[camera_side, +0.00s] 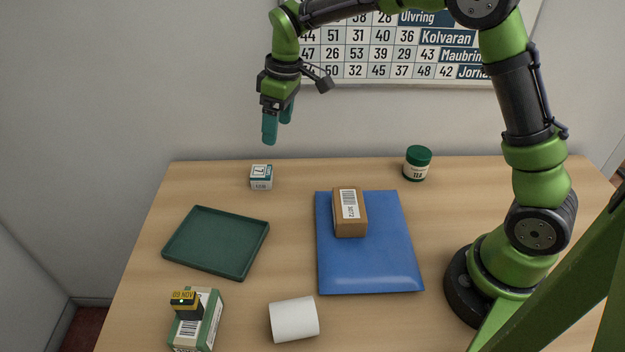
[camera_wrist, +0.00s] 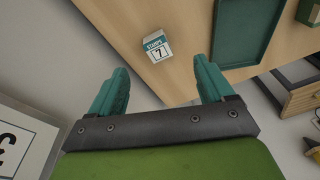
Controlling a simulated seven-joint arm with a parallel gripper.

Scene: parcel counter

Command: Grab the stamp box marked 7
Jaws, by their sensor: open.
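The stamp box marked 7 (camera_side: 261,177) is a small white and teal box. It stands near the far left part of the counter. In the wrist view the stamp box (camera_wrist: 157,46) shows its 7 clearly and lies ahead of the fingers, apart from them. My gripper (camera_side: 277,138) is open and empty, in the air above the box in the side view. In the wrist view my gripper's two teal fingers (camera_wrist: 160,86) are spread apart with nothing between them.
A green tray (camera_side: 217,273) lies in front of the stamp box. A brown parcel (camera_side: 349,222) rests on a blue mailer (camera_side: 373,278). A green-lidded jar (camera_side: 417,163), a white roll (camera_side: 293,319) and a green box (camera_side: 206,320) with a black and yellow item (camera_side: 184,299) stand apart.

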